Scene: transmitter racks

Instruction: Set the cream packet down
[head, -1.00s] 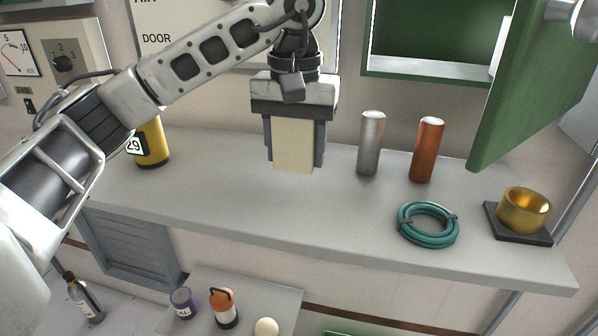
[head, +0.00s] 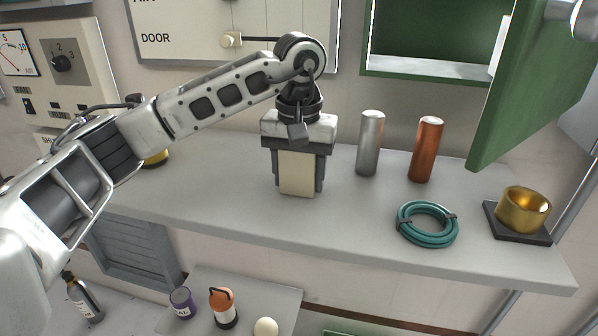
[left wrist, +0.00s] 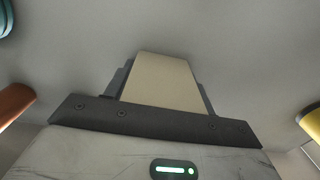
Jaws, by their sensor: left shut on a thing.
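The cream packet (head: 297,174) is a plain upright block between the fingers of my left gripper (head: 298,188). The gripper points down and is shut on it over the grey shelf (head: 200,205). The packet's lower end is at or just above the shelf top; I cannot tell whether it touches. In the left wrist view the packet (left wrist: 163,82) sits between the dark fingers, with the grey surface beyond it. My right gripper is not in view.
A silver cylinder (head: 370,143) and a copper cylinder (head: 426,150) stand to the right. A teal hose coil (head: 427,224) and a brass cup (head: 524,209) on a dark base lie further right. A yellow canister (head: 155,158) is mostly hidden behind my arm. An open green door (head: 530,90) overhangs the right.

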